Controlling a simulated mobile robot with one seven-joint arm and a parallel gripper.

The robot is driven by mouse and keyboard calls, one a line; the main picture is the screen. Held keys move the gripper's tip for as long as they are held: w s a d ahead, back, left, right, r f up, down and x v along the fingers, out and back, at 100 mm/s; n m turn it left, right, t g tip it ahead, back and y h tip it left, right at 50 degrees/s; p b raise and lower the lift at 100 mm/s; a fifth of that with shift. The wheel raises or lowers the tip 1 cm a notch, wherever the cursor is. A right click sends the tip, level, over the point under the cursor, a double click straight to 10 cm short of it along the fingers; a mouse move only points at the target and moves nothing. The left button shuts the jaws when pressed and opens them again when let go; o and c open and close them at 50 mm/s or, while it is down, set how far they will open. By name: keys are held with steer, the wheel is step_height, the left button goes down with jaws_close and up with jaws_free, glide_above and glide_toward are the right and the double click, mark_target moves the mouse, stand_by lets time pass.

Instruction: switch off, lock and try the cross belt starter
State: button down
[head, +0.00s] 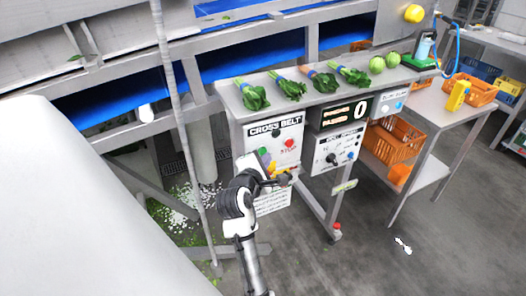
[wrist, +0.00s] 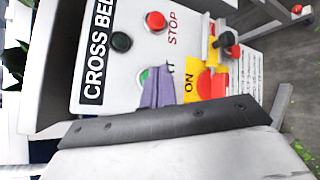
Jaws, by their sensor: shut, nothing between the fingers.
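The cross belt starter (head: 274,132) is a pale panel at the conveyor's end. In the wrist view, the CROSS BELT label (wrist: 97,50) runs up the panel beside a dark round lamp or button (wrist: 121,41). The red STOP button (wrist: 156,21) stands clear; a green button (wrist: 143,77) is partly hidden by my fingers. A yellow plate marked ON with a red switch part (wrist: 207,82) is partly covered by my gripper. A red-and-black piece (wrist: 228,42) sits on yellow beside it. My gripper (head: 282,180) is shut and empty, its fingers (wrist: 160,86) in front of the panel; contact is unclear.
Bunched greens (head: 291,87) lie on the shelf above. The floor (head: 365,255) at the lower right is mostly clear.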

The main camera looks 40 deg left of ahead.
steer(key=shift+a, duration=0.3)
steer(key=shift+w+a+p, duration=0.25)
steer(key=shift+a+p, duration=0.05)
steer(key=shift+a, duration=0.1)
stand_by(0.8)
steer(key=shift+d, duration=0.1)
steer(key=shift+s+d+p, duration=0.35)
steer(key=shift+d+p, duration=0.15)
steer(key=shift+d, duration=0.2)
steer(key=shift+d, duration=0.1)
steer(key=d, duration=0.1)
steer(key=s+d+p, duration=0.1)
steer(key=d, duration=0.1)
steer(key=s+d+p, duration=0.1)
steer(key=shift+d, duration=0.25)
stand_by(0.7)
